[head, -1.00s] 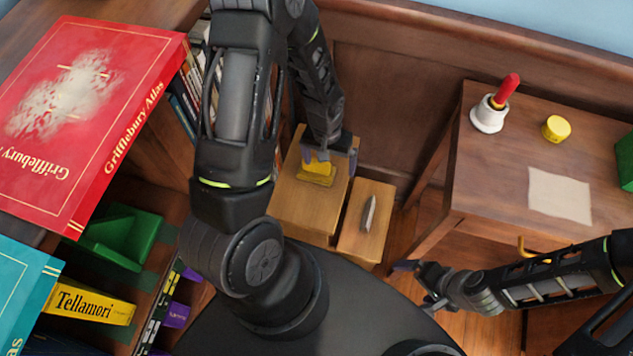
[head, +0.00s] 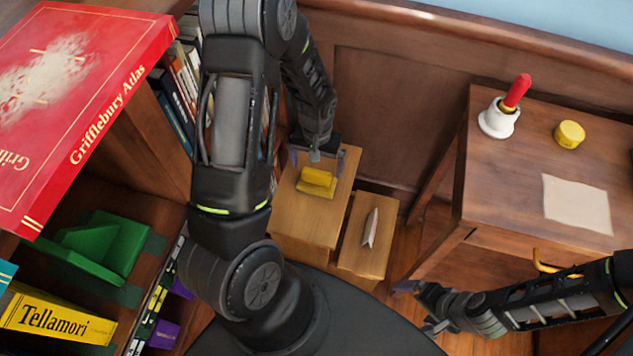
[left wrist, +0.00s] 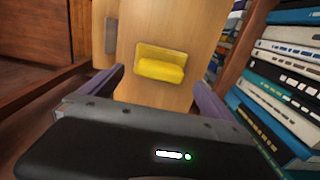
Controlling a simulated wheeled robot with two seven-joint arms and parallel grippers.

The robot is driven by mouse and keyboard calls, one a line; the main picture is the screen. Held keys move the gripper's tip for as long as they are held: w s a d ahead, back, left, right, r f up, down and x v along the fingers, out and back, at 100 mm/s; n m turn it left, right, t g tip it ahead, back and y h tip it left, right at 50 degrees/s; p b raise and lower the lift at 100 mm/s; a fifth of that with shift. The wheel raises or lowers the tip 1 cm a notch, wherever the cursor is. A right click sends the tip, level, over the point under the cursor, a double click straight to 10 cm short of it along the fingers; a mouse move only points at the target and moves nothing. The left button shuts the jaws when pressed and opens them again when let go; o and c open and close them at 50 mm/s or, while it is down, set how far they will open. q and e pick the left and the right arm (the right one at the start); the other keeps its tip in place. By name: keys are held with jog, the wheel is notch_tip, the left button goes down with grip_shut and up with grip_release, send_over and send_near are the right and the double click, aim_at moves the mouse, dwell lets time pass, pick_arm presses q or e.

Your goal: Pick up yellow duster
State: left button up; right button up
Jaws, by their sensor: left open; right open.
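The yellow duster (head: 317,182) lies on top of a light wooden block-like stand (head: 309,220) between the bookcase and the desk. In the left wrist view the duster (left wrist: 161,65) lies ahead, between the lines of the two purple fingers and beyond their tips. My left gripper (head: 317,158) is open and empty, just behind the duster in the head view and apart from it. My right gripper (head: 420,305) is open and empty, low beside the desk.
A lower wooden step (head: 368,240) bears a grey-white wedge-like item (head: 370,228). A bookcase with a red atlas (head: 85,100) and books stands left.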

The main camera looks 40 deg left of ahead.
aim_at(316, 172)
pick_arm(q)
notch_tip(316, 172, down, 5)
jog(key=b, duration=0.4)
jog(key=shift+f, duration=0.1)
dwell(0.5)
jog(key=c, duration=1.6)
notch_tip(316, 172, up, 10)
jog(key=p, duration=0.7)
jog(key=shift+p, duration=0.4)
